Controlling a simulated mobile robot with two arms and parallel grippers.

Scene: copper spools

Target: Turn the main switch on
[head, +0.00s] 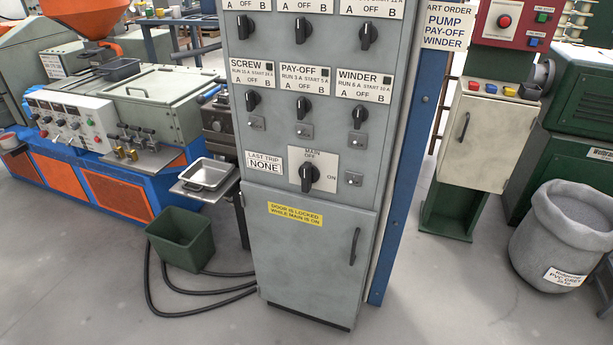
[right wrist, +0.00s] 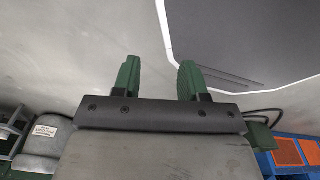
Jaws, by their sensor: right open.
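The main switch (head: 310,177) is a black knob on a white plate on the front of the grey cabinet (head: 230,215). OFF is printed above the knob and ON to its right. The knob stands upright, pointing at OFF. My right gripper (right wrist: 160,80) shows only in the right wrist view. Its two green fingers are apart with nothing between them. The switch cannot be made out in that view. My left gripper is in neither view.
Below the switch is a closed cabinet door with a yellow label (head: 295,214) and a handle (head: 354,246). Similar black knobs sit above. The floor in front is clear.

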